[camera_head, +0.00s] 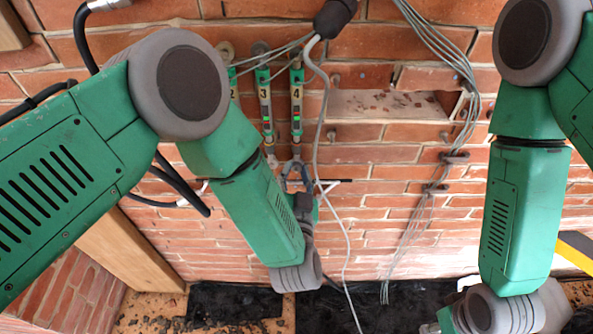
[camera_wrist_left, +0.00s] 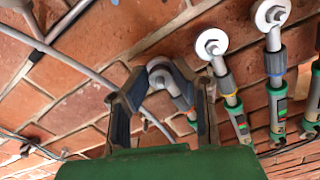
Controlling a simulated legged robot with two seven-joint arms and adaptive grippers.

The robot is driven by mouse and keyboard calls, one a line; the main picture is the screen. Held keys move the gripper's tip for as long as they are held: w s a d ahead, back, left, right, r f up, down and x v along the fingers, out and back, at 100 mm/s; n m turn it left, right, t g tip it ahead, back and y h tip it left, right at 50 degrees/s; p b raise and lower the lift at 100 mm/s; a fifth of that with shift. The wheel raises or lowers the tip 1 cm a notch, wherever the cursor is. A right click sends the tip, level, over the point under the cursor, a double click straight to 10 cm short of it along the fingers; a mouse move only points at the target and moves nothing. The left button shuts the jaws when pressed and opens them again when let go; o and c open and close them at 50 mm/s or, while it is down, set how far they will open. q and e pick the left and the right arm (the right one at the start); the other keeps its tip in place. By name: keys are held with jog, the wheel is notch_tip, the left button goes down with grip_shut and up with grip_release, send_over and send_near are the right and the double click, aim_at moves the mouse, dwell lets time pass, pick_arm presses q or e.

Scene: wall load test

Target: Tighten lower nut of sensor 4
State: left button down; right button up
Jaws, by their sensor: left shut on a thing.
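Sensor 4 (camera_head: 297,100) is a slim green and grey rod standing upright on the brick wall, its number on the upper part. My left gripper (camera_head: 296,172) reaches up from below to its lower end. In the left wrist view the two dark fingers (camera_wrist_left: 162,78) close around the lower nut (camera_wrist_left: 160,76), a round metal end at the wall. The sensor's rod runs down to the right from it there. The fingers partly hide the nut. My right arm hangs at the right of the head view; its fingers do not show.
Sensor 3 (camera_head: 264,95) and sensor 2 (camera_head: 232,80) hang close to the left of sensor 4. A loose grey cable (camera_head: 326,110) passes just right of the gripper. A recess (camera_head: 390,104) and a cable bundle (camera_head: 430,185) are farther right. A wooden beam (camera_head: 130,250) slants at lower left.

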pick_arm(q)
jog(key=m, duration=0.3)
jog(key=shift+s+d+f+m, duration=0.1)
jog(key=shift+s+f+m, duration=0.1)
jog(key=shift+m, duration=1.9)
jog(key=c, duration=1.5)
grip_release()
jog(key=shift+o, duration=0.7)
jog(key=shift+w+r, duration=0.1)
jog(key=shift+r, duration=0.1)
